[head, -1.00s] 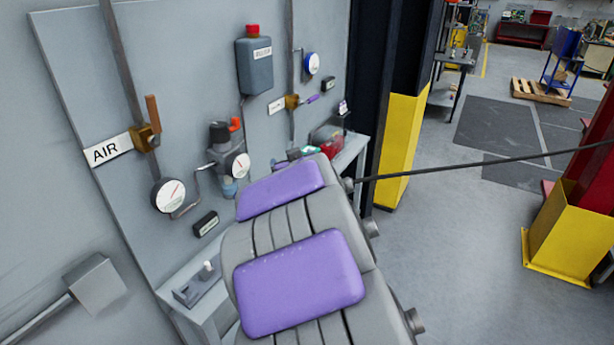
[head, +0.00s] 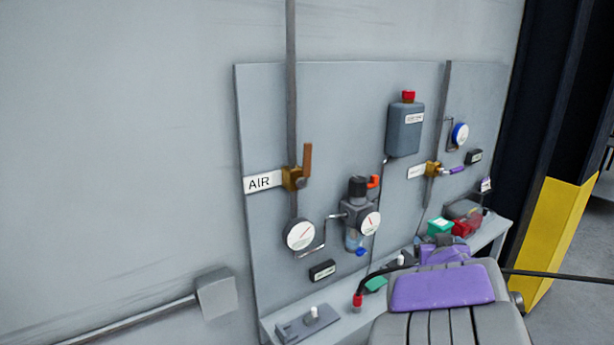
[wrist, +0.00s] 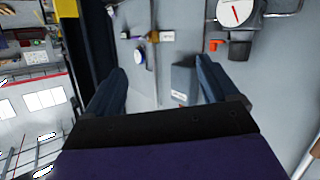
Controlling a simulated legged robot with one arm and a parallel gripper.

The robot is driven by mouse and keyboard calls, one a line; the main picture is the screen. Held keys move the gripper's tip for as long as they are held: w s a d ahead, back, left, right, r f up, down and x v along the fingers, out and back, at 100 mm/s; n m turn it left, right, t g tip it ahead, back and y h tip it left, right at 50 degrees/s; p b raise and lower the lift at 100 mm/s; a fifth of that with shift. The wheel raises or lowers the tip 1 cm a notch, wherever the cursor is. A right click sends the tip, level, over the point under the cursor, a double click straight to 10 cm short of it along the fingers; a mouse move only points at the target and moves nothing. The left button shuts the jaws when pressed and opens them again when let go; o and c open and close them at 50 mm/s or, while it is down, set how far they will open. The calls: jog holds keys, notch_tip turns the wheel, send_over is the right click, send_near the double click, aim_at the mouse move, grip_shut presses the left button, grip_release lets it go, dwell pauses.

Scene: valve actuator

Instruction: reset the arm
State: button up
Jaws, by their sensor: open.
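My gripper (wrist: 161,88) is open in the wrist view, its two dark blue fingers apart with nothing between them. The wrist view is turned roughly upside down, and a grey box (wrist: 183,80) on the panel shows beyond the fingers, apart from them. In the head view my arm, grey with purple pads, is at the lower right in front of the panel's shelf. The fingers cannot be made out in the head view.
The grey wall panel (head: 345,95) carries an AIR valve with a brown handle (head: 307,160), gauges (head: 300,235) and a grey box with a red cap (head: 405,130). Small items sit on the shelf (head: 345,320). A black and yellow column (head: 555,225) stands at the right.

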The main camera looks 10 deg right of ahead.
jog(key=s+a+f+n+g+y+b, duration=0.1)
jog(key=s+a+f+g, duration=0.4)
jog(key=s, duration=0.8)
jog(key=s+a+f+n+g+y+b, duration=0.1)
jog(key=s+a+f+g+y, duration=0.2)
jog(key=s+a, duration=0.7)
jog(key=s+a+f+n+g+y+b, duration=0.1)
jog(key=s+a+f+g, duration=0.6)
jog(key=s, duration=0.9)
jog(key=shift+s+a+f+y+b, duration=0.2)
jog(key=shift+a+y+b, duration=0.1)
jog(key=shift+a+y, duration=0.45)
